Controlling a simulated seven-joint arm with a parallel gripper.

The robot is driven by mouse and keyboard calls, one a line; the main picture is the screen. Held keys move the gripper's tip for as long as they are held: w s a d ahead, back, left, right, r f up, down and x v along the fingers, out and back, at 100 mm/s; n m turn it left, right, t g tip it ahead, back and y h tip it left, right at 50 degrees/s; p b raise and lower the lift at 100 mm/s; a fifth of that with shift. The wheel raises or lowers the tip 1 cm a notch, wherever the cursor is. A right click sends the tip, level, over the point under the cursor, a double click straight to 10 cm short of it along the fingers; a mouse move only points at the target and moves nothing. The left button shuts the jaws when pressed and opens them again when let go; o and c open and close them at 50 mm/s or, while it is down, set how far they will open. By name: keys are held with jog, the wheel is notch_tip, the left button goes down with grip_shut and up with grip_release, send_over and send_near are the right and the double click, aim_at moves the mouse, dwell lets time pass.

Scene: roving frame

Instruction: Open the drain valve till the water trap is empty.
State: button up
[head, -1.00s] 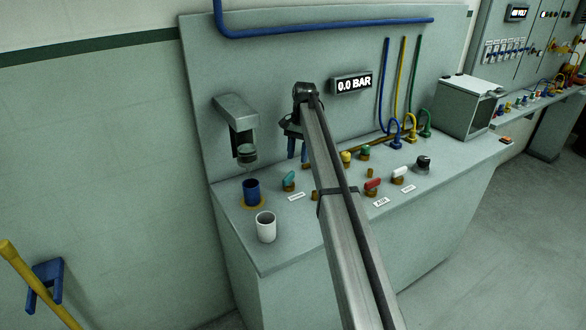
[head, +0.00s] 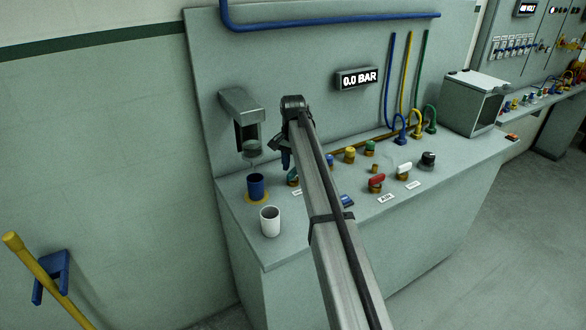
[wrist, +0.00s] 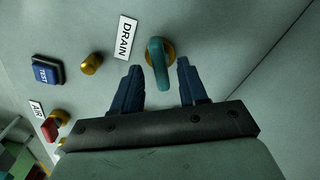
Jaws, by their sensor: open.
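The drain valve's teal lever handle (wrist: 157,62) on its brass base stands beside the DRAIN label (wrist: 125,38) in the wrist view. In the head view the lever (head: 292,178) is partly hidden by my arm. My gripper (wrist: 160,66) is open, with one blue finger on each side of the lever; I cannot tell whether they touch it. In the head view my gripper (head: 284,157) is low over the bench. The water trap (head: 248,140) is a clear bowl under a grey wall bracket; its water level is too small to judge.
A blue TEST button (wrist: 47,71) and red AIR lever (wrist: 55,122) lie beyond the DRAIN label. The gauge (head: 357,79) reads 0.0 BAR.

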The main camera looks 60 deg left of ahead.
jog(key=shift+f, duration=0.7)
grip_shut()
